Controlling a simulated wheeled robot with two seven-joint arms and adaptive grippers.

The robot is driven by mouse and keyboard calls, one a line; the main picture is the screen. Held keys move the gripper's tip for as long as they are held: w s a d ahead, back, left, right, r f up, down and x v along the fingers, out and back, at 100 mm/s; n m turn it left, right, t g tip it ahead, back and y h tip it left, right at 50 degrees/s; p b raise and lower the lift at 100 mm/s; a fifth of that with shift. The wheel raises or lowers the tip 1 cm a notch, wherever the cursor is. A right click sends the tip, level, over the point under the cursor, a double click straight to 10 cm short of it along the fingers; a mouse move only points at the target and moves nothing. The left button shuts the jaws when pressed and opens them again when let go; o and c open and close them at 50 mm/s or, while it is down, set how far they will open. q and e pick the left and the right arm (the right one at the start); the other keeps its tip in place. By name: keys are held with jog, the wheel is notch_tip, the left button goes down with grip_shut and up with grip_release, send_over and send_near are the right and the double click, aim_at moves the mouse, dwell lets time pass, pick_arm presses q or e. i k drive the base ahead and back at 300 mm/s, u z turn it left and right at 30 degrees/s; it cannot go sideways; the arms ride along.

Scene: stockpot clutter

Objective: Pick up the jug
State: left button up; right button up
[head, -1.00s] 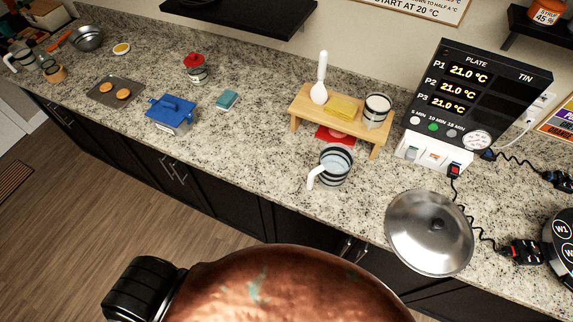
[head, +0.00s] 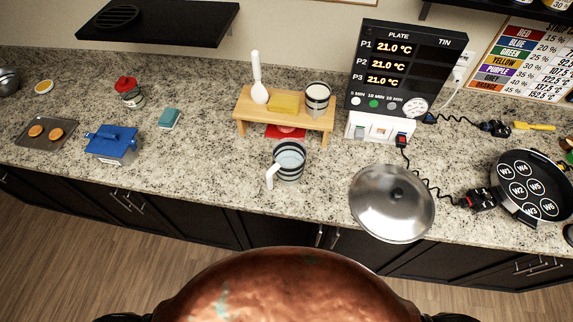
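The jug (head: 289,162) is white or clear with dark bands and a pale handle on its left side. It stands upright on the granite counter, in front of a small wooden stand. No gripper can be made out in the head view. Dark parts show at both lower sides of a large copper pot, and I cannot tell whether they are its handles.
The copper pot (head: 285,290) fills the bottom middle, below the counter (head: 220,180). A steel lid (head: 392,203) lies right of the jug. The wooden stand (head: 250,108) holds a spoon, a yellow block and a banded cup (head: 317,98). A blue box (head: 112,145) stands left.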

aim_at(289, 155)
jog(key=u, duration=2.35)
jog(key=k, duration=1.75)
jog(key=z, duration=1.9)
jog(key=i, duration=0.5)
jog(key=z, duration=0.05)
